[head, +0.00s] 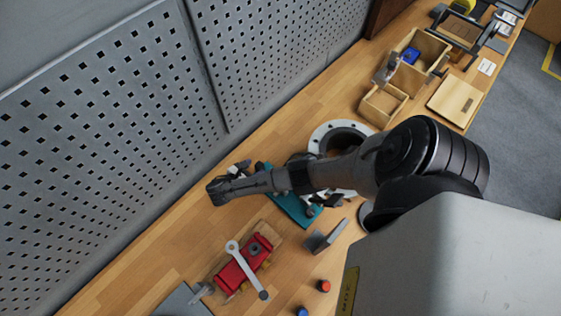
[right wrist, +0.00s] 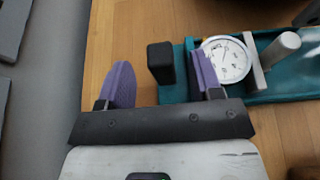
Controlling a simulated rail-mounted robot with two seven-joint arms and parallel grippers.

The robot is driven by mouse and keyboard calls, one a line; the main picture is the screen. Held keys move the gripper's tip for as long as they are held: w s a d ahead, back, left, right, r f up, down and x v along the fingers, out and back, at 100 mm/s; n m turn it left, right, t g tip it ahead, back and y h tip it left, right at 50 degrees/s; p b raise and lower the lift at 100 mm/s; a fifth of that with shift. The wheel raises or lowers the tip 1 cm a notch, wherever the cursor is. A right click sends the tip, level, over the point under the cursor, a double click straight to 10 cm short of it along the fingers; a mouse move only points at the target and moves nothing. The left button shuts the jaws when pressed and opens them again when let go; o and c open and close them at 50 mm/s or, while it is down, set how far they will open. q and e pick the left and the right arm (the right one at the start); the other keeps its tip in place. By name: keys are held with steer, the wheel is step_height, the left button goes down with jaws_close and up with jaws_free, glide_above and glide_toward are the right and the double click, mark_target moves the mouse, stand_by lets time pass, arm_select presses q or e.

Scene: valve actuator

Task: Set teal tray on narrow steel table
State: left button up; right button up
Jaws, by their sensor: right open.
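The teal tray (head: 292,207) lies on the wooden workbench, partly hidden under my right arm in the head view. In the right wrist view the tray (right wrist: 182,93) shows its end with a black upright block (right wrist: 160,62), a white dial gauge (right wrist: 228,58) and a grey cylinder. My right gripper (right wrist: 161,68) is open. Its purple fingers appear either side of the black block in that view; I see no contact. In the head view the right gripper (head: 226,183) is at the tray's far left end. My left gripper is not in view. I cannot make out a narrow steel table.
A red valve part (head: 242,262) with a wrench across it lies at the front of the workbench (head: 160,262). A round flange (head: 340,134) stands behind my arm. Wooden boxes (head: 383,103) are farther back. A perforated grey panel (head: 100,130) borders the bench at left.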

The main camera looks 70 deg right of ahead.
mark_target(262, 163)
steer(key=shift+p+x, duration=0.3)
steer(key=shift+x, duration=2.3)
steer(key=shift+r, duration=0.1)
jaws_close()
